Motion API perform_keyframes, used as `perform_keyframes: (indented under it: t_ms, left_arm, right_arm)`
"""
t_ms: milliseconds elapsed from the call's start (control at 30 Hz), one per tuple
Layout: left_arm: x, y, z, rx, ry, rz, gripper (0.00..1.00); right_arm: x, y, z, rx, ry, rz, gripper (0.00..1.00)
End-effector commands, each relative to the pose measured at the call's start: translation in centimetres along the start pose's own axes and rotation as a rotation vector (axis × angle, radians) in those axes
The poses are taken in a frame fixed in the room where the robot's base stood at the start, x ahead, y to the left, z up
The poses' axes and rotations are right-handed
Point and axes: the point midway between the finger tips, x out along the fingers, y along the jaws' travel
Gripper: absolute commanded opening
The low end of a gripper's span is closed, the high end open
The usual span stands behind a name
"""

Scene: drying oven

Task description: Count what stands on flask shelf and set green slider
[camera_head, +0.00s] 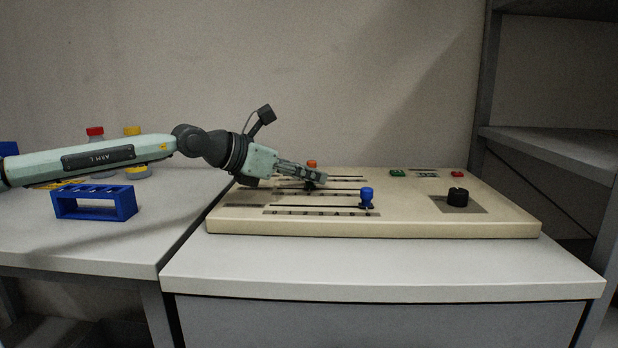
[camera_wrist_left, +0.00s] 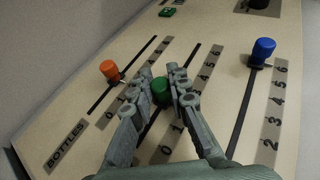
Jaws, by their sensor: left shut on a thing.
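The green slider (camera_wrist_left: 161,91) sits between the fingertips of my left gripper (camera_wrist_left: 169,84), which is shut on its knob. In the head view this gripper (camera_head: 314,178) comes down from the left over the panel and hides the green knob. The flask shelf cannot be made out. My right gripper is out of view.
The cream panel (camera_head: 400,228) also has a black dial (camera_head: 457,197), a green button (camera_head: 397,173) and a red button (camera_head: 457,174). A blue rack (camera_head: 95,206) and red-capped (camera_head: 95,131) and yellow-capped bottles (camera_head: 132,131) stand left. A grey shelf unit (camera_head: 560,143) rises at right.

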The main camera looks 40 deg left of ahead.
Motion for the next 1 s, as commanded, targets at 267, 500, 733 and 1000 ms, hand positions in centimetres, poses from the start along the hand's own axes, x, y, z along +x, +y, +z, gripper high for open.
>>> perform_keyframes:
  t_ms: [267,500,733,1000]
  left_arm:
    - [-0.01,0.01,-0.02,0.001,0.002,0.000,0.00]
    - [-0.01,0.01,-0.02,0.001,0.002,0.000,0.37]
    - [-0.02,0.01,-0.01,0.001,0.001,0.000,0.39]
    - [-0.98,-0.16,0.20,0.010,0.003,-0.003,0.39]
  right_arm:
    - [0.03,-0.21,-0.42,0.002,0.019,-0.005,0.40]
    - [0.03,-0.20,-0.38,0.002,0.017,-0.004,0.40]
    - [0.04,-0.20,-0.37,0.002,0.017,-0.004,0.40]
    - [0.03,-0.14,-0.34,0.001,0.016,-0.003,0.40]
